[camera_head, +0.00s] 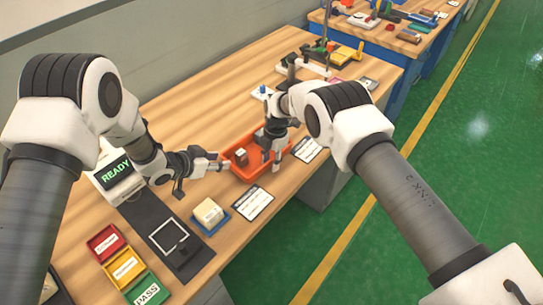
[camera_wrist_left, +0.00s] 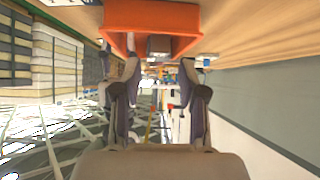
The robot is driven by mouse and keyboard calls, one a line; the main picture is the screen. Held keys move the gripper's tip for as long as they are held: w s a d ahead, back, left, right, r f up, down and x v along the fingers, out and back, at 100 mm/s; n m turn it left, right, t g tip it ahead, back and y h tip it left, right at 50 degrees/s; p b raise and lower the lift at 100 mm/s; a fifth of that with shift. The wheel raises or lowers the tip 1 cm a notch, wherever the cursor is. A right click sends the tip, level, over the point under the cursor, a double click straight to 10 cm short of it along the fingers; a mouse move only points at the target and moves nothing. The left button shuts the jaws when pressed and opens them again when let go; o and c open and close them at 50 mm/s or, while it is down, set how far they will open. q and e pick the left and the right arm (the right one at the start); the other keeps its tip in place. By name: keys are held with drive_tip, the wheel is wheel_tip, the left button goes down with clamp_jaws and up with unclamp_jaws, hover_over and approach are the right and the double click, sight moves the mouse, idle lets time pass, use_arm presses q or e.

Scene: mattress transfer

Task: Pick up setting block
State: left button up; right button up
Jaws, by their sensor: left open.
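An orange tray (camera_head: 248,177) sits on the wooden bench, with a small brown-and-grey block (camera_head: 241,157) inside near its left end. My left gripper (camera_head: 222,160) is open at the tray's left rim, close to that block and apart from it. In the left wrist view the open fingers (camera_wrist_left: 159,75) point toward the orange tray (camera_wrist_left: 150,16), and a grey block (camera_wrist_left: 159,44) shows between them. My right gripper (camera_head: 266,158) points down over the tray's right part, its fingers apart. A cream block (camera_head: 208,211) rests on a blue pad (camera_head: 218,224) in front. Which block is the setting block is unclear.
A READY display (camera_head: 117,172) and a dark plate (camera_head: 168,235) stand to the left. Red, yellow and green PASS bins (camera_head: 148,291) line the front left. Labelled cards (camera_head: 254,203) lie beside the tray. A stand and tools fill the back. Bare wood lies behind the tray.

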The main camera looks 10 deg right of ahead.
drive_tip(key=shift+c, duration=0.3)
clamp_jaws()
use_arm(q)
drive_tip(key=o, duration=0.4)
drive_tip(key=shift+w, duration=0.1)
drive_tip(key=shift+c, duration=0.2)
drive_tip(key=w+a+t+y, duration=0.1)
drive_tip(key=w+a+y, duration=0.35)
drive_tip(key=w, duration=0.35)
wheel_tip(320, 180, up, 4)
drive_tip(key=g+y, duration=0.2)
drive_tip(key=g, duration=0.5)
hover_over(240, 152)
drive_tip(key=s+a, duration=0.1)
drive_tip(key=shift+m, duration=0.3)
drive_tip(key=f, duration=0.3)
drive_tip(key=d+f, duration=0.1)
drive_tip(key=f, duration=0.3)
drive_tip(key=w+f, duration=0.1)
drive_tip(key=f, duration=0.3)
drive_tip(key=shift+d, duration=0.2)
